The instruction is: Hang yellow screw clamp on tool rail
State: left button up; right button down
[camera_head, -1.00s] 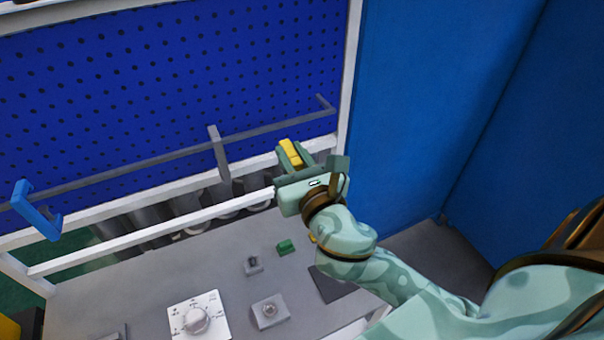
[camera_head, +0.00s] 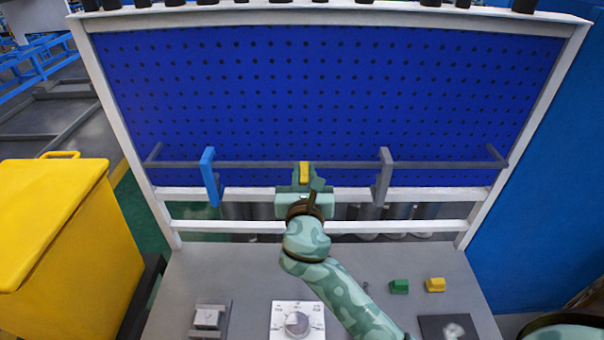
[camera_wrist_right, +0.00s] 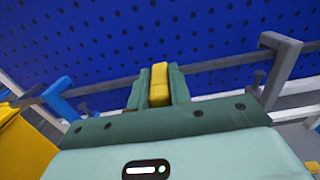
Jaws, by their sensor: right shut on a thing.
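The yellow screw clamp (camera_head: 304,172) shows only as a small upright yellow piece between the fingers of my right gripper (camera_head: 304,180). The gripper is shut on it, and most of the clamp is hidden. In the right wrist view the clamp (camera_wrist_right: 159,84) stands between the two green fingers and overlaps the line of the rail. The grey tool rail (camera_head: 345,165) runs across the front of the blue pegboard. The clamp is at the rail's height; I cannot tell whether it touches or hooks the rail. My left gripper is out of view.
A blue clamp (camera_head: 210,177) hangs on the rail to the left and a grey one (camera_head: 384,177) to the right, with gaps either side of my gripper. The bench below holds a dial box (camera_head: 297,322), a green block (camera_head: 399,286) and a yellow block (camera_head: 436,285). A yellow bin (camera_head: 60,235) stands left.

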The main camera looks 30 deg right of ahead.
aim_at(305, 162)
jog(key=shift+x, duration=0.75)
jog(key=b+x, duration=0.1)
jog(key=x, duration=0.2)
jog(key=shift+w+b, duration=0.1)
jog(key=shift+b, duration=0.3)
jog(key=shift+b+x, duration=1.05)
jog(key=shift+x, duration=0.85)
jog(key=shift+d+f, duration=0.1)
jog(key=shift+f, duration=0.45)
jog(key=c, duration=1.2)
grip_release()
jog(key=shift+f, duration=0.1)
